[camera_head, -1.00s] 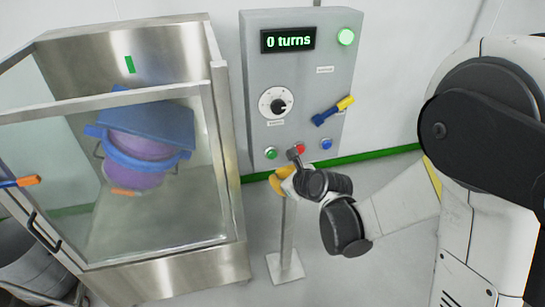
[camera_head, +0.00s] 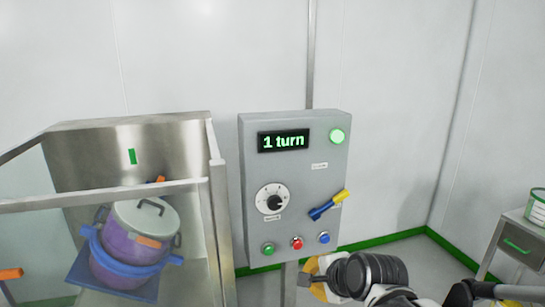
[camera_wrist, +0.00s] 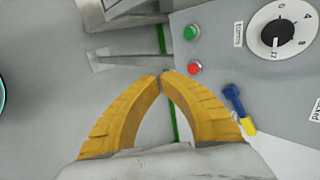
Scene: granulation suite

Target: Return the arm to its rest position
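My gripper (camera_head: 312,282) is below the front of the grey control panel (camera_head: 327,180) in the head view. In the wrist view its two yellow fingers (camera_wrist: 163,77) meet at the tips with nothing between them. The red button (camera_head: 297,243) is above the gripper in the head view, and it also shows just beyond the fingertips in the wrist view (camera_wrist: 194,68). My arm's lower links show at the bottom of the head view, partly cut off by the frame.
A purple vessel (camera_head: 118,268) in a blue holder sits inside the glass-fronted cabinet (camera_head: 218,215) at left. A drawer unit (camera_head: 520,250) with a tin (camera_head: 537,208) stands at right.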

